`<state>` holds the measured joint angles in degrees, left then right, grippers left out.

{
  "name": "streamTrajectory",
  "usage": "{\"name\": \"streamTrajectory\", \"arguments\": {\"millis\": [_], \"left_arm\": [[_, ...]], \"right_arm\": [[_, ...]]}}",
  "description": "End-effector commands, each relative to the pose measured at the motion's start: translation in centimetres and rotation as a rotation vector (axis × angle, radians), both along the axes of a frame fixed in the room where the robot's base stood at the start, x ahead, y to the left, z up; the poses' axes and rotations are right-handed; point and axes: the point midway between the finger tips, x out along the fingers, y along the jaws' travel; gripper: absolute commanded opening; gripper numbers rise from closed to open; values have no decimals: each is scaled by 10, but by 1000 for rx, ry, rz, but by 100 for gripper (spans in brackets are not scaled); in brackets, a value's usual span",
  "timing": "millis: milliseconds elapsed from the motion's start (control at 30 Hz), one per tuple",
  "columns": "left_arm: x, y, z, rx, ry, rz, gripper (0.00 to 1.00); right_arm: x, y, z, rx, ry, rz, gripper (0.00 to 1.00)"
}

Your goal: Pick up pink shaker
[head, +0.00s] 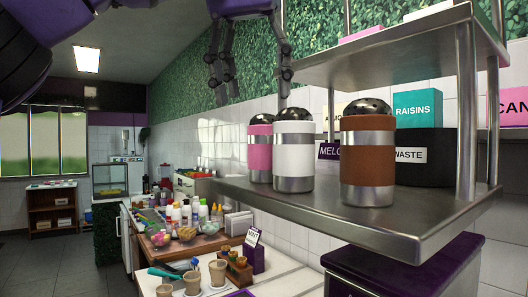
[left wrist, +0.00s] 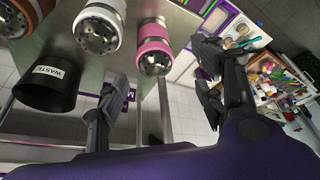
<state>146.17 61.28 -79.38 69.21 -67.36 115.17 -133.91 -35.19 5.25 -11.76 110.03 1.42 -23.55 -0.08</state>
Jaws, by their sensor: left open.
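The pink shaker (head: 260,152) stands upright on the metal shelf (head: 345,222), near its left end, with a silver body, pink band and dark domed lid. It also shows in the left wrist view (left wrist: 155,45), lid toward the camera. A white shaker (head: 294,155) stands right beside it and partly overlaps it in the head view. A brown shaker (head: 367,160) stands further right. My left gripper (head: 250,88) is open and empty, above the pink shaker and to its left in the head view. In the left wrist view its fingers (left wrist: 160,82) are spread wide, apart from the shaker.
A black waste bin (head: 410,160) and a teal raisins box (head: 418,108) stand behind the shakers. An upper shelf (head: 375,50) and its posts close off the right. Below is a counter with cups (head: 192,283) and bottles. Air left of the shelf is free.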

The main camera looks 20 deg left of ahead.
Motion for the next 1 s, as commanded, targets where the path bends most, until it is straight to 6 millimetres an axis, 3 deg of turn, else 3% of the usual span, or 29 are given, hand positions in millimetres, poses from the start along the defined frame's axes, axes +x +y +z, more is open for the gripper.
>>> {"name": "streamTrajectory", "arguments": {"millis": [367, 667, 1000], "left_arm": [[19, 0, -49, 0, 4, -1, 62], [26, -1, -67, 0, 0, 0, 62], [41, -5, -107, -2, 0, 1, 62]], "right_arm": [[-11, -7, -6, -12, 22, 1, 0], [-1, -3, -1, -6, 2, 1, 0], [-2, -2, -1, -4, 4, 1, 0]]}}
